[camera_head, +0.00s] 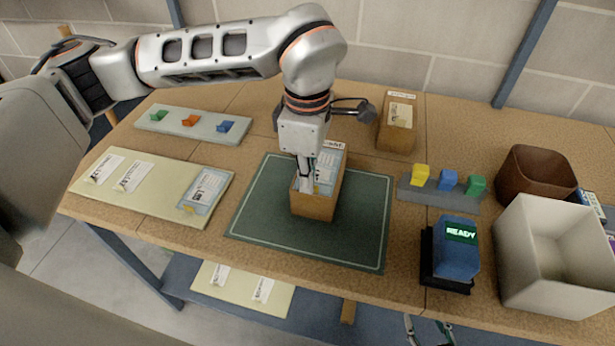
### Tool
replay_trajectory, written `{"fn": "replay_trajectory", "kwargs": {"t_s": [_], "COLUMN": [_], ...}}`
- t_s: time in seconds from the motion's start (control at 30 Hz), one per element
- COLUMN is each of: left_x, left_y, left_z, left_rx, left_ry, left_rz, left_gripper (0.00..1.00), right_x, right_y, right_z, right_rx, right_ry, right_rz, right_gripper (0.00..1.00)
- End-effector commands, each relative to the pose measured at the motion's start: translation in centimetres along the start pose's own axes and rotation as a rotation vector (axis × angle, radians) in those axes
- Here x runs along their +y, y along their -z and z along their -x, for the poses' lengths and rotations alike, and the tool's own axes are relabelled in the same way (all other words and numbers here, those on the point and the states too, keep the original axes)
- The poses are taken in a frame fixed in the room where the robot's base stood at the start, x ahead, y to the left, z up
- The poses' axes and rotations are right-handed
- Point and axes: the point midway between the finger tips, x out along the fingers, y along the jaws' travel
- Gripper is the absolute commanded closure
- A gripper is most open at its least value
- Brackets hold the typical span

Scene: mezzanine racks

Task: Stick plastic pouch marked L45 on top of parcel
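A brown cardboard parcel (318,208) sits on the green mat in the middle of the table. A pale blue clear pouch with a white printed label (327,170) shows at the parcel's top, partly hidden by my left gripper; I cannot read its mark or tell whether it lies fully flat. My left gripper (305,185) points straight down at the parcel's top, its narrow fingertips at the pouch's left side. Whether they are open, or grip the pouch, is unclear. Another labelled blue pouch (206,190) lies at the right end of the cream board. My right gripper is out of view.
The cream board (150,203) also bears white slips. A grey strip with coloured clips (165,123) lies behind it. Another parcel (397,135) stands behind the green mat (262,220). Rightward are a coloured-block rack (440,198), a READY device (457,258), a brown bin (537,180) and a white bin (550,285).

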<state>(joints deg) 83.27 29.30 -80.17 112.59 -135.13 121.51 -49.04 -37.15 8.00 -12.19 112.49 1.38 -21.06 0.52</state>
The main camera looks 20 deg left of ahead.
Motion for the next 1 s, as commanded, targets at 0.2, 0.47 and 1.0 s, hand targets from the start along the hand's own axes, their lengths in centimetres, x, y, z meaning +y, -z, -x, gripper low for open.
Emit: {"fn": "replay_trajectory", "kwargs": {"t_s": [0.2,0.47,1.0], "left_x": [-0.02,-0.05,-0.06], "left_y": [0.03,0.01,0.02], "left_z": [-0.13,-0.25,-0.23], "left_rx": [0.001,0.001,0.001], "left_ry": [0.001,0.002,0.002], "left_rz": [0.0,0.0,0.0], "left_gripper": [1.0,1.0,0.76], "right_x": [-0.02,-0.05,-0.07], "right_y": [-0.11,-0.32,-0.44], "right_z": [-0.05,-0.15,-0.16], "right_rx": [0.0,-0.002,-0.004], "right_ry": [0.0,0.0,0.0], "right_rz": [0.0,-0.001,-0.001], "right_gripper": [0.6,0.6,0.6]}}
